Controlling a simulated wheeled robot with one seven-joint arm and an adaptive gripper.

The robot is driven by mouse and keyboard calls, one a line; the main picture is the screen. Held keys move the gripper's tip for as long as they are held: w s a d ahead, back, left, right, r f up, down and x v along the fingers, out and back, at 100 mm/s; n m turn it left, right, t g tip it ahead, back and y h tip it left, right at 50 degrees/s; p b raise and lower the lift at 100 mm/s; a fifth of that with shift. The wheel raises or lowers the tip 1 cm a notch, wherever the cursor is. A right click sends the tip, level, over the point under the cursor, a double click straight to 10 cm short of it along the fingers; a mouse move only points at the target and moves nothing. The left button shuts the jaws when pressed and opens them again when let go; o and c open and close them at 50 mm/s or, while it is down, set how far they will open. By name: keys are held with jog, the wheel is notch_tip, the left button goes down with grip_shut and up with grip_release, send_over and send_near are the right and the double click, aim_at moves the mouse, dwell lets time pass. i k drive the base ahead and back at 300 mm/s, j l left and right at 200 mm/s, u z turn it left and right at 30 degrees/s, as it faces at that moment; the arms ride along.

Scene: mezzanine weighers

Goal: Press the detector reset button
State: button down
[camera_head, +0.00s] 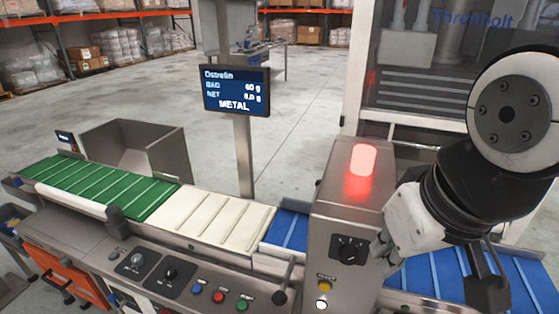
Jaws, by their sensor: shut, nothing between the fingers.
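The grey metal detector housing (335,215) stands over the belt line at right of centre, with a lit red beacon (363,159) on top. Its front has a black rotary knob (347,250), a small yellow button (325,284) below it, and a round white spot (320,304) under that. The labels are too small to read, so I cannot tell for sure which is the reset. My gripper (381,250) is small in view, shut and empty, at the right edge of the housing, right of the knob and above and right of the yellow button. Its fingertips are hard to make out.
A screen (236,90) on a post reads METAL. Green (95,185), white (215,214) and blue belts run left to right. A guarded machine (430,70) stands behind at right.

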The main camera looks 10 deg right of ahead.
aim_at(323, 286)
jog(key=k+j, duration=0.1)
jog(key=j, duration=0.45)
jog(key=k+j, duration=0.1)
jog(key=j, duration=0.45)
jog(key=k+j, duration=0.1)
jog(key=j, duration=0.4)
jog(key=k+j, duration=0.1)
jog(key=j, duration=0.45)
jog(key=k+u, duration=0.05)
